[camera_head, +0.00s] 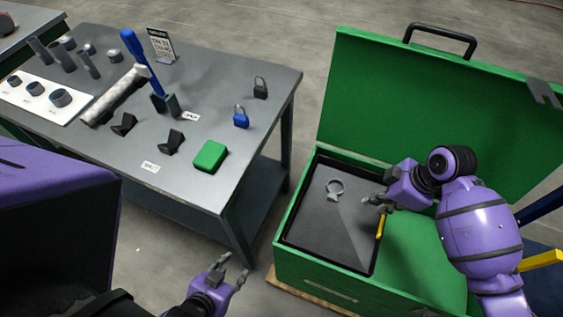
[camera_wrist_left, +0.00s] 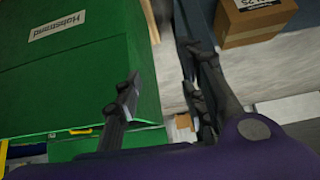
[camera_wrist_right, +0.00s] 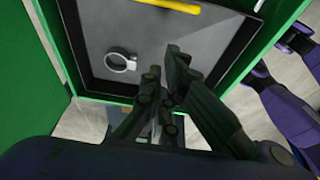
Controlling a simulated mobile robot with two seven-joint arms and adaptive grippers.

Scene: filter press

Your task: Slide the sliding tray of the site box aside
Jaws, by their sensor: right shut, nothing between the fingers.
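The green site box (camera_head: 300,277) stands open at the right, its lid (camera_head: 395,110) raised behind. The dark grey sliding tray (camera_head: 318,232) sits in the left part of its opening. A yellow handle (camera_head: 381,225) is at the tray's right side; it also shows at the top of the right wrist view (camera_wrist_right: 165,5). My right gripper (camera_head: 373,200) is over the tray's right side, close to the handle, fingers closed and empty. In the right wrist view my gripper (camera_wrist_right: 164,75) is apart from the handle. My left gripper (camera_head: 232,273) is open and empty, left of the box.
A grey ring clamp (camera_head: 335,190) lies in the tray. The grey table (camera_head: 215,105) at the left carries padlocks, a blue-handled tool (camera_head: 140,60), a green block (camera_head: 210,156) and several fittings. Bare floor shows between table and box. A cardboard box (camera_wrist_left: 255,20) shows in the left wrist view.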

